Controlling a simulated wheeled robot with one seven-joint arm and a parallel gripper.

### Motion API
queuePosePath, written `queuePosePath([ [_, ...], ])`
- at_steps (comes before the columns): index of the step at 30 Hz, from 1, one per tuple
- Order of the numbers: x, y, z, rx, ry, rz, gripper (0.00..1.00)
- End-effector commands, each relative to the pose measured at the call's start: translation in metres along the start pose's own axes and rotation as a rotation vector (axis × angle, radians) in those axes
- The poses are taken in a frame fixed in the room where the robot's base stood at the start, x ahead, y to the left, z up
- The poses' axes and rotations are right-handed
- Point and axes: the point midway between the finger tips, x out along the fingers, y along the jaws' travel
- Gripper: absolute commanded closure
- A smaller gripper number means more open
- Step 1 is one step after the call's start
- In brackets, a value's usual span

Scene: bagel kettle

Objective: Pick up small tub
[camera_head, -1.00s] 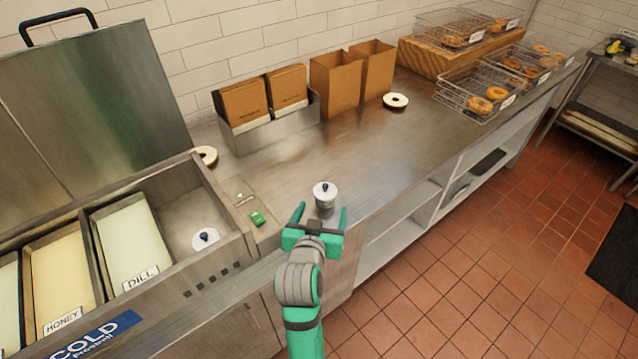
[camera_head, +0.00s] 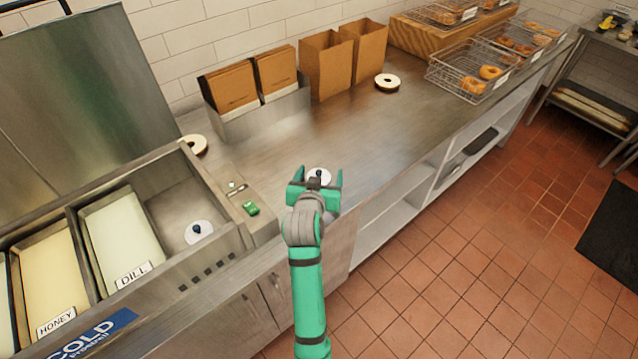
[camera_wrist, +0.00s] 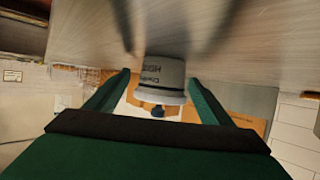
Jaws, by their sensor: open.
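A small white tub (camera_head: 318,175) with a dark knob on its lid stands on the steel counter near the front edge. It is partly hidden behind my gripper in the head view. In the wrist view the tub (camera_wrist: 160,82) appears upside down, with printed lettering on its side, between the two green fingers. My gripper (camera_head: 315,176) is open, with its fingers on either side of the tub. Gaps seem to show between the fingers and the tub's sides. A similar white lid with a knob (camera_head: 199,231) sits in the cold well at left.
Cold trays (camera_head: 117,240) labelled dill and honey lie at left. A green item (camera_head: 251,209) is on the ledge beside the well. Paper bags (camera_head: 327,66), a bagel (camera_head: 387,82) and wire baskets (camera_head: 470,78) stand farther back. The middle counter is clear.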

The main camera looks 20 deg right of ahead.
Motion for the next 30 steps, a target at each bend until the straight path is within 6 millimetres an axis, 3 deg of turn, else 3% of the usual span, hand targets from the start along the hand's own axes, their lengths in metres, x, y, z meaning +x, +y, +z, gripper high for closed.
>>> queuePosePath([
  [4,0.015,0.000,0.000,0.000,0.000,0.000,0.25],
  [12,0.017,0.000,0.000,0.000,0.001,0.000,0.25],
  [14,0.017,0.000,0.000,0.000,0.001,0.000,0.37],
  [18,0.017,0.000,0.000,0.000,0.001,0.000,0.70],
  [30,0.015,0.000,-0.004,0.001,0.003,0.000,0.72],
])
